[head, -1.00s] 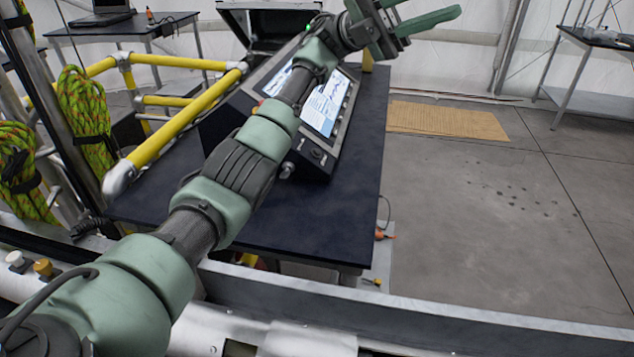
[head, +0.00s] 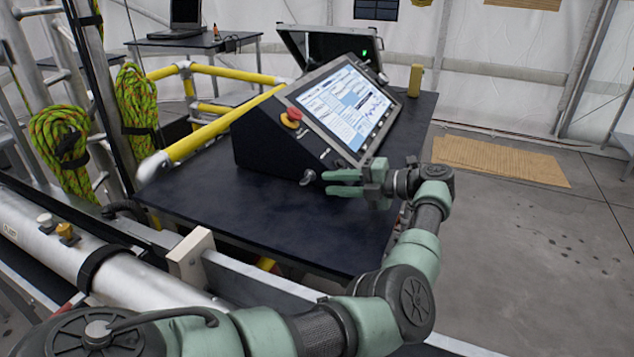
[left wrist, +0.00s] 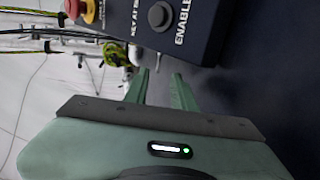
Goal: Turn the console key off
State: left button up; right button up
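The console (head: 262,140) is a black sloped box with a lit screen (head: 345,105) and a red emergency-stop button (head: 291,117). A small silver key-like piece (head: 308,178) sticks out low on its near side. My left gripper (head: 328,183) points left at that side, its two green fingers apart and empty, with the tips just right of the silver piece. I cannot make out the key clearly there. My right gripper is not in view.
The console stands on a dark table (head: 230,205) with clear surface in front. An open case (head: 320,48) and a yellow post (head: 416,80) are behind. Yellow rails (head: 215,128) and green ropes (head: 62,140) are on the left. Open floor lies to the right.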

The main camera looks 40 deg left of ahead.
aim_at(309, 181)
pick_arm(q)
jog(key=p+x, duration=0.1)
jog(key=x, duration=0.4)
jog(key=shift+a+r, duration=0.15)
jog(key=shift+s+a+p, duration=0.15)
jog(key=shift+a+p, duration=0.15)
jog(key=shift+a, duration=0.05)
grip_shut()
dwell(0.9)
